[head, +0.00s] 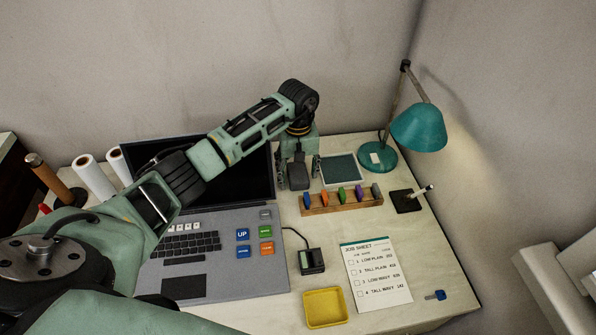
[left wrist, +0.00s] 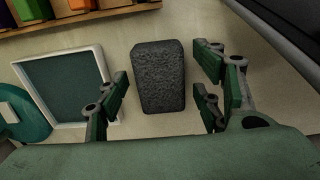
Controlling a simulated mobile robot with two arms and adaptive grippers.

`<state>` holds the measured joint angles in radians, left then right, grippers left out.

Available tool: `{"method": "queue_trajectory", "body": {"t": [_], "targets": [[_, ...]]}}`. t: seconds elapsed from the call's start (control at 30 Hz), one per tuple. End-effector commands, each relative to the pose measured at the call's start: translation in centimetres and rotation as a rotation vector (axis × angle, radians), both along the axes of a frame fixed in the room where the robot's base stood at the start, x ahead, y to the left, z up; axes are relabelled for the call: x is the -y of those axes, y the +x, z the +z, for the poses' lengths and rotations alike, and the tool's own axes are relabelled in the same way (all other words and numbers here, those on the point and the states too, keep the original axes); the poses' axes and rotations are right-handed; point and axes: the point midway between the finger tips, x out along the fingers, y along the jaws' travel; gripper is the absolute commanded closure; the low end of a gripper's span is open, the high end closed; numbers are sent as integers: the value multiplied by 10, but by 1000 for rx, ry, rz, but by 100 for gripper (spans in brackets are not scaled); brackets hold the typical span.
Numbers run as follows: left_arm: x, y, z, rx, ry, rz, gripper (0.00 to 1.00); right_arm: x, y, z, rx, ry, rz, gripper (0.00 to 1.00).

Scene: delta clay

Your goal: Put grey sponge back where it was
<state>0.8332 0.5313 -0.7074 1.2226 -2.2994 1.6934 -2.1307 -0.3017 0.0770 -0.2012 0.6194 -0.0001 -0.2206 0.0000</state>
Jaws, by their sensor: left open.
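The grey sponge (left wrist: 158,76) is a dark, rough block in the left wrist view, over the pale desk top. It lies between the two sides of my left gripper (left wrist: 168,92), with a visible gap on each side. The left gripper is open and holds nothing. In the head view the left gripper (head: 299,174) points down at the back of the desk, right of the laptop screen. The dark sponge (head: 298,178) shows between its fingers there, partly hidden. My right gripper is not in view.
A white-framed dark green pad (head: 340,170) lies just right of the gripper. A wooden rack (head: 341,202) with several coloured pieces stands in front. A teal lamp (head: 418,128) is at the back right. The laptop (head: 212,262) fills the left.

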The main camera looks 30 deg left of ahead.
Motion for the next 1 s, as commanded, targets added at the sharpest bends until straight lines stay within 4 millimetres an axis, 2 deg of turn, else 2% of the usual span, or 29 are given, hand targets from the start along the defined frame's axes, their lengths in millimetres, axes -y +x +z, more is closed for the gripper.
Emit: {"method": "queue_trajectory", "body": {"t": [0.17,0.5,0.7,0.8,1.0], "targets": [[0,1,9,4,0,0,39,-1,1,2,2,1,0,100],[-1,1,79,6,2,-1,39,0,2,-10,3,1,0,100],[-1,1,111,3,1,0,39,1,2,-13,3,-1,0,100],[-1,0,119,1,1,1,39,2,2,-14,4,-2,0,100],[0,0,123,-1,0,1,39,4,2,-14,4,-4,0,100]]}}
